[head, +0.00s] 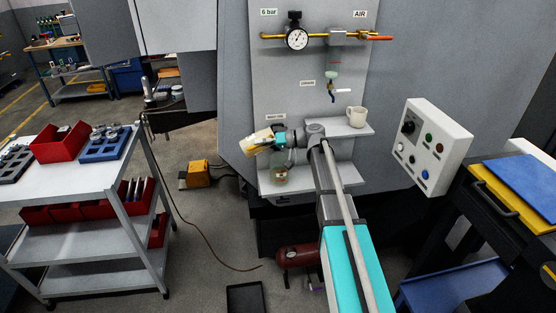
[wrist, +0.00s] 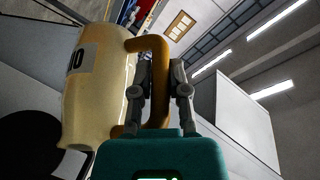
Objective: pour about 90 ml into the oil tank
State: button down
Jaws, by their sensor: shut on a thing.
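A cream jug (head: 257,139) with a brown handle is held tilted well over in front of the grey panel in the head view. In the wrist view the jug (wrist: 92,88) fills the left side, with a dark marking partly in view. My gripper (wrist: 162,78) is shut on its handle (wrist: 158,65); in the head view my gripper (head: 279,138) is just right of the jug. A clear jar with a pale label (head: 279,175), perhaps the oil tank, stands on the lower shelf below my gripper. Its upper part is partly hidden. I cannot see any liquid stream.
A mug (head: 357,116) stands on the upper shelf (head: 345,130). A gauge (head: 297,38) and yellow pipe are above. A control box (head: 428,146) is to the right. A trolley (head: 60,195) with red bins is at left.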

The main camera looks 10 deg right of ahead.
jog(key=shift+a+f+n+h+p, duration=0.2)
jog(key=shift+f+h, duration=0.25)
jog(key=shift+f, duration=0.15)
jog(key=shift+a+f+n+h+p, duration=0.1)
jog(key=shift+f+h+p, duration=0.1)
jog(key=shift+f+h, duration=0.3)
dwell(0.3)
jog(key=shift+r, duration=0.1)
dwell(0.7)
jog(key=shift+r+h+p, duration=0.35)
jog(key=shift+r+p, duration=1.15)
jog(key=shift+p, duration=0.8)
jog(key=a+f+n+h+b, duration=0.2)
jog(key=f+h+b, duration=0.6)
jog(key=f, duration=1)
jog(key=shift+s+a+h, duration=0.2)
jog(key=shift+a+h, duration=1)
